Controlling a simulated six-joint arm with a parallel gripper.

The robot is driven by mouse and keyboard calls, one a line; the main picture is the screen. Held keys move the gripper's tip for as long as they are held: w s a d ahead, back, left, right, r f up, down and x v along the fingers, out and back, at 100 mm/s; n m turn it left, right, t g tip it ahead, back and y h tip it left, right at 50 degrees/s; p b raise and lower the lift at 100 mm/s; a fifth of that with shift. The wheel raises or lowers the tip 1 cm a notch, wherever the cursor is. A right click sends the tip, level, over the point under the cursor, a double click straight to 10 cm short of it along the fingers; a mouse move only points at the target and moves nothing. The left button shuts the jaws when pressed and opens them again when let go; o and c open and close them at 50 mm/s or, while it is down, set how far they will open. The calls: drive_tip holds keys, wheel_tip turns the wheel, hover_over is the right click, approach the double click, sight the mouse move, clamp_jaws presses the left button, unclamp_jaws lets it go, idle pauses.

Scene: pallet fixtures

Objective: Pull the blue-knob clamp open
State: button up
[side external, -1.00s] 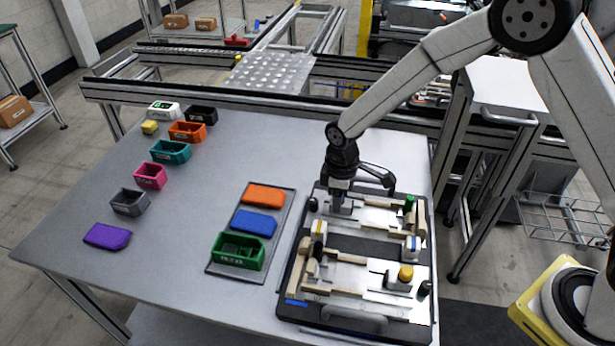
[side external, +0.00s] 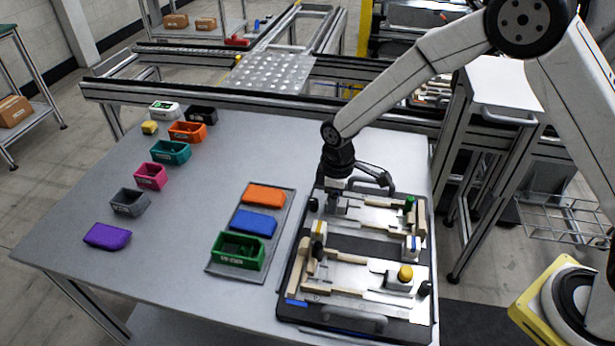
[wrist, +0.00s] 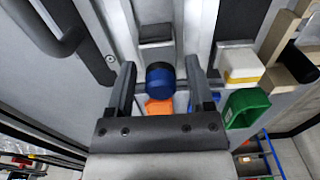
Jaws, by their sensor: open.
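The blue knob (wrist: 160,78) of the clamp shows in the wrist view, a round blue cap with a dark top, between my two fingers. My gripper (wrist: 160,80) is open, with one finger on each side of the knob and a visible gap to both. In the side external view my gripper (side external: 335,192) is low over the far left part of the pallet fixture (side external: 285,290). There the knob is hidden by my gripper or too small to tell.
A yellow knob (side external: 405,272) and a green knob (side external: 409,200) stand elsewhere on the fixture. A black handle (side external: 376,175) rises close to my gripper.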

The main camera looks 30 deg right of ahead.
drive_tip(key=shift+r, duration=0.1)
drive_tip(key=shift+r, duration=3.9)
